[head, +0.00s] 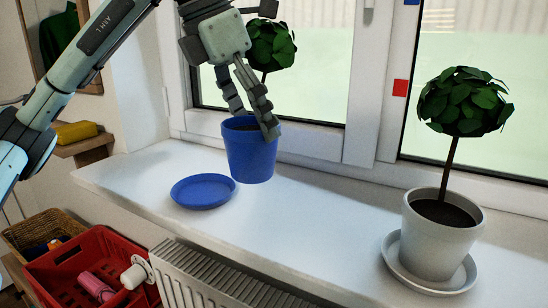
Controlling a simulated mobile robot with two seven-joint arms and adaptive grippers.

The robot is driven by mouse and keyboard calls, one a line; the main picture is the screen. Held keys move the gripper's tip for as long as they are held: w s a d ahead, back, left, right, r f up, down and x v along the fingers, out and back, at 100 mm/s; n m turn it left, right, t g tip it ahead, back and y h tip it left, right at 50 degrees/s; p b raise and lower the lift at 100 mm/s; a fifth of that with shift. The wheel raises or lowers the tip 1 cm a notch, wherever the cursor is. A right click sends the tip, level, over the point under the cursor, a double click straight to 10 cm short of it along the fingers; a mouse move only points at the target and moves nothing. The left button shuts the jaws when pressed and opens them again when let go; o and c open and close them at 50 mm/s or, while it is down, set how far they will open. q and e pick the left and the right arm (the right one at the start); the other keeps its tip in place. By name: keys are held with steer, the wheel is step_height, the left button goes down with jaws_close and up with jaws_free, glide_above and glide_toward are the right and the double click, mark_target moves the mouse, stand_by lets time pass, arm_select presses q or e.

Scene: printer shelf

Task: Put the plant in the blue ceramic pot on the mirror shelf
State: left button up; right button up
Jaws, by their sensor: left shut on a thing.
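The blue ceramic pot (252,160) holds a plant with a round green crown (272,45) on a thin stem. It is upright over the white windowsill, behind and right of its blue saucer (204,191), which is empty. My left gripper (254,118) is shut on the pot's rim from above, and its hand hides part of the plant. I cannot tell whether the pot's base touches the sill. The wooden mirror shelf (88,147) is at the left wall, under the wood-framed mirror (62,42). My right gripper is not in view.
A yellow item (76,131) lies on the mirror shelf. A second plant in a white pot (440,238) stands on a white saucer at the sill's right. The window is close behind. Below are a radiator (215,275), a red crate (60,267) and a wicker basket (42,224).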

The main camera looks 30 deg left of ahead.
mark_target(274, 162)
arm_select(q)
steer(key=d, duration=0.1)
steer(key=d+f, duration=0.2)
steer(key=shift+w, duration=0.3)
steer(key=shift+f, duration=1.85)
steer(key=shift+f, duration=0.15)
steer(key=o, duration=1.9)
